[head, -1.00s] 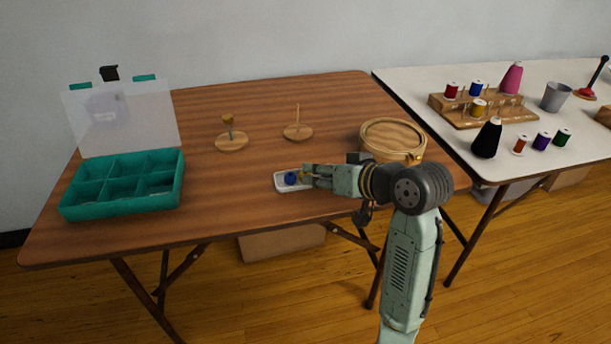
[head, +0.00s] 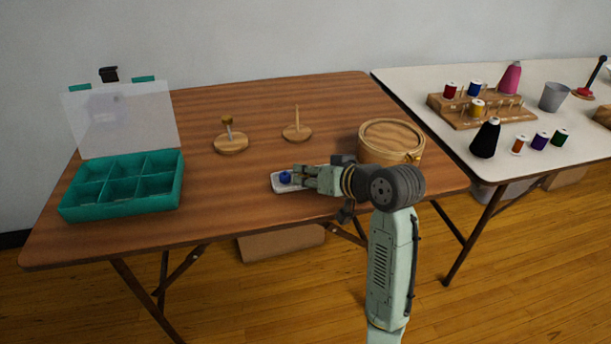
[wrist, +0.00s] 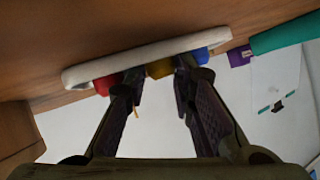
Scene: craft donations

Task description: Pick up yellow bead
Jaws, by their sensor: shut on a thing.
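The yellow bead (wrist: 160,68) shows in the wrist view between the two fingertips of my gripper (wrist: 161,75), which is shut on it. It is at the white tray (wrist: 140,58), and I cannot tell whether it still touches the tray. A red bead (wrist: 105,84) and a blue bead (wrist: 201,56) lie to either side, close to my fingers. In the head view my gripper (head: 304,177) is low over the right part of the tray (head: 281,188), beside the blue bead (head: 285,177). The yellow and red beads are hidden there.
A teal compartment box (head: 122,208) with its clear lid raised stands at the left. Two wooden stands (head: 231,145) (head: 297,134) are behind the tray. A round wooden box (head: 391,141) is close to my arm. Open tabletop lies between the teal box and tray.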

